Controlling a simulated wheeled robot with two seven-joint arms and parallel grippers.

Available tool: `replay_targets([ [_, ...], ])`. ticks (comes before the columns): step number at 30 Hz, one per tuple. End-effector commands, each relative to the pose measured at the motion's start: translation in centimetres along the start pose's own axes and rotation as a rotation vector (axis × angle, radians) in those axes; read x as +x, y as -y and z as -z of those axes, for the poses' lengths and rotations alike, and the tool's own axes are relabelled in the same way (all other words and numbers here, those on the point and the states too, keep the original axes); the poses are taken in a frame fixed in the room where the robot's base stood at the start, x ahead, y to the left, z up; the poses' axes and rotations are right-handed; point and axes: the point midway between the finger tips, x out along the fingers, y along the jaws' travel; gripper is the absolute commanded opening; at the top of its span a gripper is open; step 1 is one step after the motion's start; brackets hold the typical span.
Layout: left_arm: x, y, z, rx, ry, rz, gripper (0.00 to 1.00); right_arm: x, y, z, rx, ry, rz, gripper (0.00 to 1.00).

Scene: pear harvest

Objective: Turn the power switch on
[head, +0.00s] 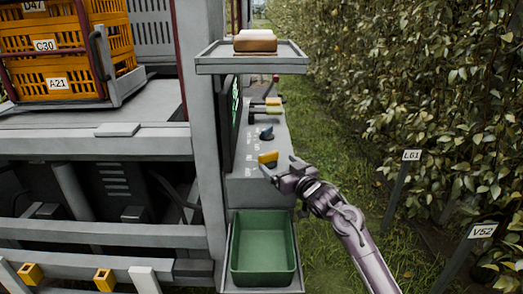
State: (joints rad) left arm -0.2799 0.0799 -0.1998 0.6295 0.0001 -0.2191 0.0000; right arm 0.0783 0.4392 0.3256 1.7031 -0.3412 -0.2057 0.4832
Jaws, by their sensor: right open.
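A grey control panel (254,150) is on the side of the machine at the middle of the head view. It carries a yellow switch (268,158) low down, a dark blue-grey knob (266,133) above it, and yellow and pale levers (272,106) higher up. The panel lettering is too small to read, so I cannot tell which control is the power switch. My right gripper (277,166) is open just below and right of the yellow switch, very close to it; I cannot tell if they touch. My left gripper is not in view.
Orange crates (45,62) stand at upper left. Grass and leafy trees lie right, with signposts L61 (411,155) and V52 (482,231).

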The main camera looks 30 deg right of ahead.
Motion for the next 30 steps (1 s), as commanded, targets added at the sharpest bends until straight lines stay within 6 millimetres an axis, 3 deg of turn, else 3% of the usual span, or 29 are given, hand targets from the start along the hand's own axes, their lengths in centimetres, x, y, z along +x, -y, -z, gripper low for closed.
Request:
replay_targets([
  [12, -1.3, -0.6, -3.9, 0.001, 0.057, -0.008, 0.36, 6.0, 0.0, 0.1, 0.002, 0.001, -0.001, 0.87],
  [18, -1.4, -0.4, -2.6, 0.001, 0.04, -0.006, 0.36, 7.3, 0.0, 0.0, 0.0, 0.0, -0.001, 0.87],
  [26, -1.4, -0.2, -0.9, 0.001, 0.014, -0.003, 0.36, 7.4, 0.0, -0.1, 0.0, 0.001, -0.001, 0.87],
  [30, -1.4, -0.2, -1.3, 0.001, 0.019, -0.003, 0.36, 7.4, 0.0, -0.1, 0.0, 0.001, -0.001, 0.72],
])
